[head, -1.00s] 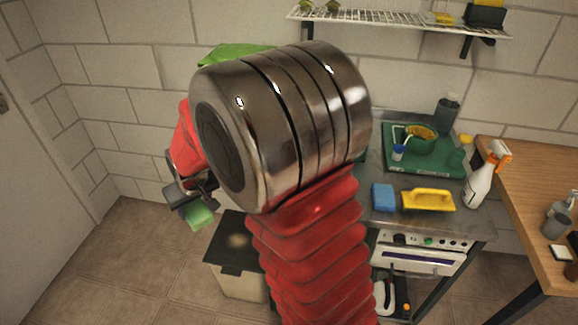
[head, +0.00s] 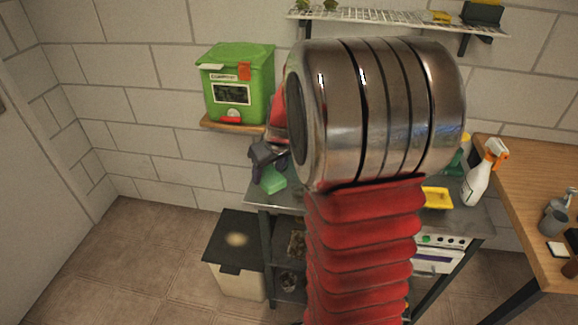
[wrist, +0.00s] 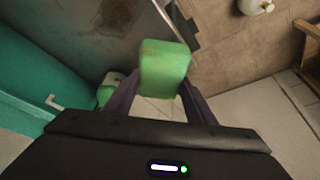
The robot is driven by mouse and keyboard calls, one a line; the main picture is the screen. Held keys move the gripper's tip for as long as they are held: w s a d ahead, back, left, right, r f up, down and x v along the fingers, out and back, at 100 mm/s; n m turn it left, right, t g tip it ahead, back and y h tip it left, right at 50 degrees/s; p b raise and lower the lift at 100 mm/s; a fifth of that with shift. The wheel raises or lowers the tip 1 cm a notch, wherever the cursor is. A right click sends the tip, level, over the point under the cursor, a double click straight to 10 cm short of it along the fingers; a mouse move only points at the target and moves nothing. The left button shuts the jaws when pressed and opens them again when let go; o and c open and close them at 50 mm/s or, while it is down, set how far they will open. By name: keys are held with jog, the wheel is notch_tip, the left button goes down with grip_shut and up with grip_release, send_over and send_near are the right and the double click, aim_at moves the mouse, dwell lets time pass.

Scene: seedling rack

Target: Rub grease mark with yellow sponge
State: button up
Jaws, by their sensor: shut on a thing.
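My gripper (head: 268,172) is shut on a green sponge-like block (head: 273,182) near the left end of the steel worktop (head: 252,194). In the wrist view the green block (wrist: 165,68) sits between the two fingers (wrist: 163,100). I cannot tell which is the grease mark.
A green box (head: 236,85) stands on a wooden wall shelf, left of my arm. A spray bottle (head: 483,172) stands right of it, beside a wooden table (head: 520,190). A wire shelf (head: 390,20) hangs above. Floor at the left is clear. My arm hides much of the worktop.

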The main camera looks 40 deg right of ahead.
jog(key=s+d+r, duration=0.1)
jog(key=s+d, duration=0.2)
jog(key=d, duration=0.2)
jog(key=shift+d+r, duration=0.25)
jog(key=shift+r, duration=0.1)
jog(key=shift+s+f, duration=0.1)
